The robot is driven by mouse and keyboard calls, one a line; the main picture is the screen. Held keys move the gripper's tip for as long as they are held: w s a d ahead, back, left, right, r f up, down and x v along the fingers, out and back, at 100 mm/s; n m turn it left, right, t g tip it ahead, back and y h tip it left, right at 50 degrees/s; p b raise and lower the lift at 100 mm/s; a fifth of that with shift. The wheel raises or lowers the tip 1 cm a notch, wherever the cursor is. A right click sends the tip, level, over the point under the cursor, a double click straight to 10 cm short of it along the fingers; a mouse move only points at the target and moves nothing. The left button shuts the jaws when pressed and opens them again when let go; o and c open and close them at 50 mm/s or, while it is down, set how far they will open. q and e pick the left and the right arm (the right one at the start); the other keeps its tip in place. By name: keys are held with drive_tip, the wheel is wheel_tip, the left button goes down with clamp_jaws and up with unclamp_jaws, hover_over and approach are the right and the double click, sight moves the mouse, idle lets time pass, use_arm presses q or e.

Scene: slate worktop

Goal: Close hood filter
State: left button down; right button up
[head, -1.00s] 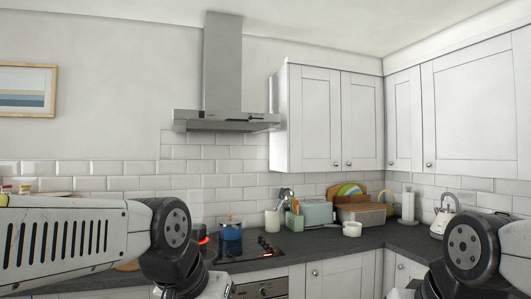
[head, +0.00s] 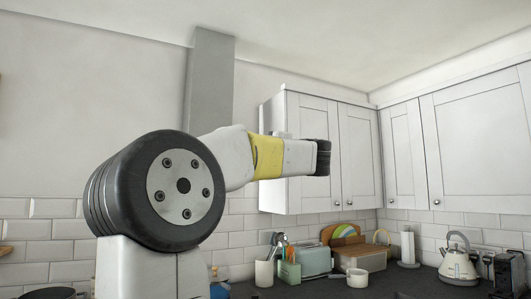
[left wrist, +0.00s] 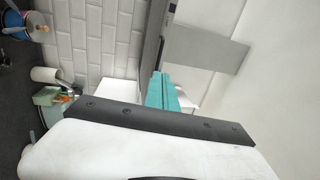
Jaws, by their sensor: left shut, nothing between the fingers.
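The range hood's grey chimney (head: 208,85) rises on the back wall in the head view, and my raised left arm covers the hood body below it. In the left wrist view, turned sideways, the hood body (left wrist: 153,38) shows as a grey strip joined to its chimney (left wrist: 205,47). I cannot make out the filter or whether it is open. My left gripper (left wrist: 160,88) shows teal fingers, shut and empty, close to the hood's end in the picture; I cannot tell if they touch it. The head view does not show its fingers. My right gripper is not in view.
White wall cabinets (head: 308,135) hang right of the hood, close behind my left arm. On the worktop below stand a utensil pot (head: 264,273), a toaster (head: 313,261), a bread box (head: 361,258) and a kettle (head: 458,262). A blue pot (left wrist: 14,22) shows in the wrist view.

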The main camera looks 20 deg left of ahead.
use_arm(q)
drive_tip(key=x, duration=1.3)
drive_tip(key=shift+a, duration=0.25)
